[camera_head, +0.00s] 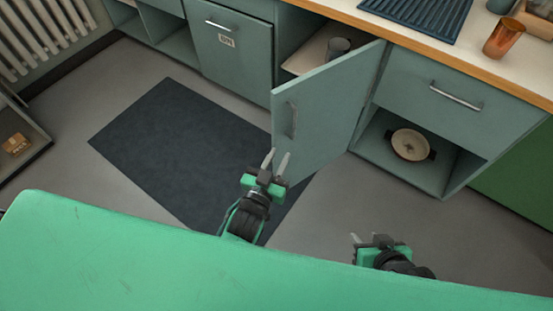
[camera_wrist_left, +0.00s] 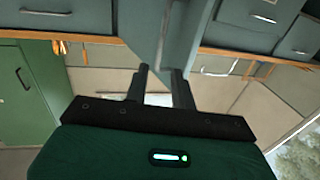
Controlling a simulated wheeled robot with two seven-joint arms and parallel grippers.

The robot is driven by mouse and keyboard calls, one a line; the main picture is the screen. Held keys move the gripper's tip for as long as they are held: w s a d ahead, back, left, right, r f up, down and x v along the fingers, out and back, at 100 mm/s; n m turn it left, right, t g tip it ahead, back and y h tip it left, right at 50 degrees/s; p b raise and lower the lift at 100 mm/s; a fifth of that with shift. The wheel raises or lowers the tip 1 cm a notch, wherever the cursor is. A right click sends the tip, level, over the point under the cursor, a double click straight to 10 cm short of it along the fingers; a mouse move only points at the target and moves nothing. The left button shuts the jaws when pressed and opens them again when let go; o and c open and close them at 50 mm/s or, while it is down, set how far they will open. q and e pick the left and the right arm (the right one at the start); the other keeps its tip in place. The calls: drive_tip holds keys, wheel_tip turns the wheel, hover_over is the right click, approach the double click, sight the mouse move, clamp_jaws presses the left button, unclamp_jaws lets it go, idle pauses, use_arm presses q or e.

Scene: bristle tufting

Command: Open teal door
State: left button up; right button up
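The teal door (camera_head: 318,108) stands swung out from its cabinet, hinged on its right side, with the shelf behind it partly visible. Its bar handle (camera_head: 292,118) is on the face turned toward the left. My left gripper (camera_head: 277,158) is below the handle, near the door's lower outer corner. Its fingers are apart with nothing visibly held; they also show apart in the left wrist view (camera_wrist_left: 161,75), with a teal panel beyond them. I cannot tell whether a finger touches the door. My right gripper (camera_head: 367,239) is low at the right, clear of the door; its finger gap is unclear.
A grey cup (camera_head: 339,46) stands on the shelf behind the door. A pot (camera_head: 410,145) sits in the open compartment to the right. An orange cup (camera_head: 503,39) and a dark rack (camera_head: 420,12) are on the counter. A dark mat (camera_head: 170,145) lies on open floor.

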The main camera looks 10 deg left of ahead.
use_arm(q)
drive_tip(key=shift+s, duration=0.3)
